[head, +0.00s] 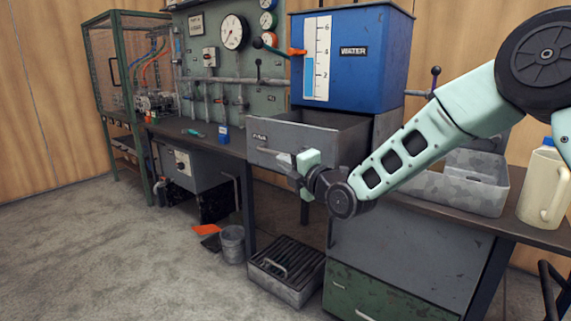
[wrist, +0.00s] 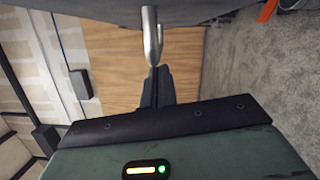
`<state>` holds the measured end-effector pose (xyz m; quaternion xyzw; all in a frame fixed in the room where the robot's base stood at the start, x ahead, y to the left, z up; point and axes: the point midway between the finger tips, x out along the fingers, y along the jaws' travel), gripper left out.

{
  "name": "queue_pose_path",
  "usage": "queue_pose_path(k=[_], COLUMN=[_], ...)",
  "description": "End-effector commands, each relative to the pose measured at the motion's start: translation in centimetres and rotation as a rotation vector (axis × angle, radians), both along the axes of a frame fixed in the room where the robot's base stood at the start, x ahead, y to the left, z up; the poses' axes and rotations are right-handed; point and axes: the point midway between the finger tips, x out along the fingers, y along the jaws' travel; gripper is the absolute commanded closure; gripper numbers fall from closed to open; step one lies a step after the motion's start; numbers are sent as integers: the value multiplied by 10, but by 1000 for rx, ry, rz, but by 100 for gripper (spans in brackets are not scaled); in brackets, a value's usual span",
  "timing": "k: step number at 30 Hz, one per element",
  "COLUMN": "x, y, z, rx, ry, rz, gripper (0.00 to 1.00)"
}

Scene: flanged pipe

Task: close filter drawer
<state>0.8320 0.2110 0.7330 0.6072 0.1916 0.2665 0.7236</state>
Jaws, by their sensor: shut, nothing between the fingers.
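A grey metal drawer (head: 325,132) stands pulled out below the blue water tank (head: 350,58), and its open top shows an inside that looks empty where visible. A small label is on its front. My gripper (head: 284,162) is in front of the drawer's front panel, near its right half. In the wrist view the dark fingers (wrist: 155,84) are together and empty. Their tips are close to the lower end of a silver handle (wrist: 152,38) on the grey drawer front (wrist: 190,12). I cannot tell whether they touch it.
A green gauge board (head: 232,55) with pipes stands behind the bench. A grey bin (head: 475,182) and a cream jug (head: 543,185) are on the right worktop. A bucket (head: 232,243) and a grated box (head: 287,270) are on the floor. The carpet at front left is clear.

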Motion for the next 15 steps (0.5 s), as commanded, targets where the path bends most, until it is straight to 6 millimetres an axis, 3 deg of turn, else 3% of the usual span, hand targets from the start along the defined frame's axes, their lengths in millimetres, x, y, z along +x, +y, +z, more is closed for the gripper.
queue_pose_path(k=[8, 15], x=[12, 49], y=[-9, -39], z=[0, 0], rx=[0, 0], ry=[-2, -5], rz=[-2, -4], gripper=[100, 100])
